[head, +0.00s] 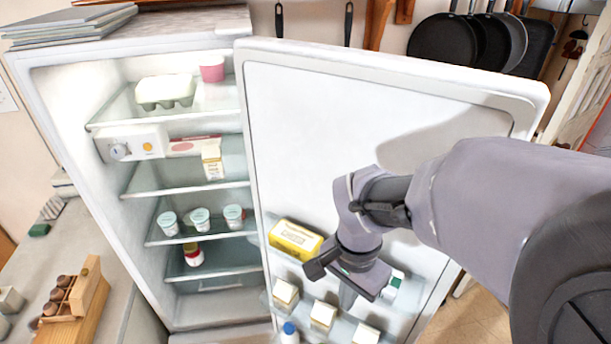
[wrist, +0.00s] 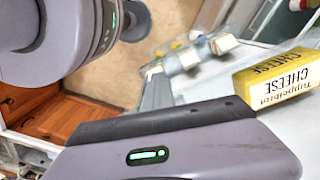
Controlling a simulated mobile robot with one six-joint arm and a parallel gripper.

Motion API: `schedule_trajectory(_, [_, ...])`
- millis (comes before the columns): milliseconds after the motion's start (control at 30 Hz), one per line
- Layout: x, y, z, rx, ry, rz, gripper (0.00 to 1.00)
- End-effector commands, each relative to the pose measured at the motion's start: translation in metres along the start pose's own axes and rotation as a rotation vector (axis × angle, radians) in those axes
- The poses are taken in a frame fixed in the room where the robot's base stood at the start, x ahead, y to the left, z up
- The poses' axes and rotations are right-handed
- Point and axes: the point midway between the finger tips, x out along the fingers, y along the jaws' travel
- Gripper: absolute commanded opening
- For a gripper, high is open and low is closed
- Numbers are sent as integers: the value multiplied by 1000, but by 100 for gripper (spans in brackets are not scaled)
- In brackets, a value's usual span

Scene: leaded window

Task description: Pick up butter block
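A yellow block-shaped pack (head: 295,239) lies on the upper door shelf of the open fridge. It also shows at the right edge of the wrist view (wrist: 280,78), where its pale label reads "CHEESE"; I see no pack marked butter. My gripper (head: 345,284) is in front of the door shelves, just right of and slightly below the pack in the head view. It appears apart from the pack. Its fingertips are not clearly shown, so I cannot tell its opening. No held object shows.
The fridge door (head: 380,100) stands open. Its lower shelf holds several white cartons (head: 323,315) and a blue-capped bottle (head: 289,332), close below my gripper. Inside are an egg carton (head: 165,91), a pink tub (head: 212,68) and several small cups (head: 201,217).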

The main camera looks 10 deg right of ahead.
Motion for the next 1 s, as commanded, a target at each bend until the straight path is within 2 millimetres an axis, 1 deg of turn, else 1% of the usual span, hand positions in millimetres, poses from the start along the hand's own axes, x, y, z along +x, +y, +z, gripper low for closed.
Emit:
schedule_trajectory(33, [0,0,0,0,0,0,4])
schedule_trajectory(67, [0,0,0,0,0,0,10])
schedule_trajectory(100, [0,0,0,0,0,0,18])
schedule_trajectory(167, [0,0,0,0,0,0,29])
schedule_trajectory(200, [0,0,0,0,0,0,37])
schedule_trajectory(267, [0,0,0,0,0,0,49])
schedule_trajectory(400, [0,0,0,0,0,0,77])
schedule_trajectory(467, [0,0,0,0,0,0,88])
schedule_trajectory(500, [0,0,0,0,0,0,96])
schedule_trajectory(533, [0,0,0,0,0,0,100])
schedule_trajectory(733, [0,0,0,0,0,0,100])
schedule_trajectory(800, [-3,0,0,0,1,-1,100])
schedule_trajectory(867, [-11,-1,-1,1,2,-2,100])
schedule_trajectory(967, [-32,-2,-1,0,4,-5,100])
schedule_trajectory(1000, [-43,-2,-2,1,5,-6,100])
